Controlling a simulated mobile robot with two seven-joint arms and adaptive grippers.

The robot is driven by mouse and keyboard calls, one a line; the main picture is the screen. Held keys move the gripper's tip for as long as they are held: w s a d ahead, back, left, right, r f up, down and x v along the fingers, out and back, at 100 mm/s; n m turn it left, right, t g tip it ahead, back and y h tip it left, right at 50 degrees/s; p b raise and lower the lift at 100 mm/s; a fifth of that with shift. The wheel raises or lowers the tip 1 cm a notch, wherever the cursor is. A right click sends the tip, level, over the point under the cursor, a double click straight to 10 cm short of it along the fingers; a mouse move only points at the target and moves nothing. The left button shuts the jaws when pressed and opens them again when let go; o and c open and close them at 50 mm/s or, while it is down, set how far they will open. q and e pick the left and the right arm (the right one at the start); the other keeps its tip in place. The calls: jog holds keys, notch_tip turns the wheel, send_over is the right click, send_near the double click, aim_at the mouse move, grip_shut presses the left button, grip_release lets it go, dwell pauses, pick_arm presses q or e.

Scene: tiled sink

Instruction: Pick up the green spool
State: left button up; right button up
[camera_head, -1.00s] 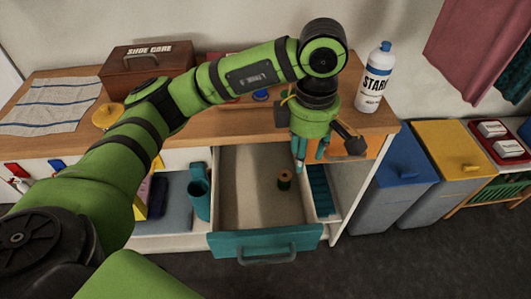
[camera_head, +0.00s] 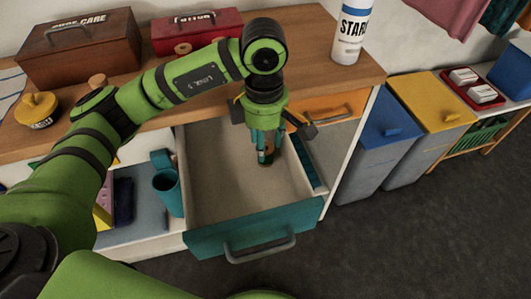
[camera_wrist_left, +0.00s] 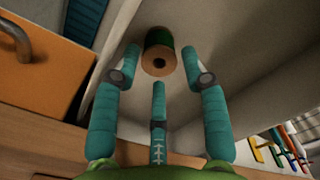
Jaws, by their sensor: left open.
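The green spool (camera_wrist_left: 160,42) stands in the open teal-fronted drawer (camera_head: 220,240); the left wrist view shows its green thread and a round wooden end with a dark hole. In the head view the spool (camera_head: 268,158) is mostly hidden by the fingers. My left gripper (camera_head: 265,150) points down into the drawer, at the spool. Its teal fingers (camera_wrist_left: 160,68) are open, two of them on either side of the spool's near end and a third below it in the picture. I cannot tell whether any finger touches it. My right gripper is not in view.
The drawer's right wall and a teal ribbed strip (camera_head: 306,160) lie close to the gripper. The orange drawer front (camera_head: 330,106) and wooden counter edge are just behind. A teal mug (camera_head: 167,190) stands left of the drawer. The drawer floor on the left is clear.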

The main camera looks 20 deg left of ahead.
pick_arm(q)
notch_tip(320, 180, down, 3)
jog(key=shift+a+r, duration=0.1)
jog(key=shift+a, duration=0.05)
jog(key=shift+f, duration=0.5)
jog(key=c, duration=0.6)
jog(key=shift+c, duration=0.5)
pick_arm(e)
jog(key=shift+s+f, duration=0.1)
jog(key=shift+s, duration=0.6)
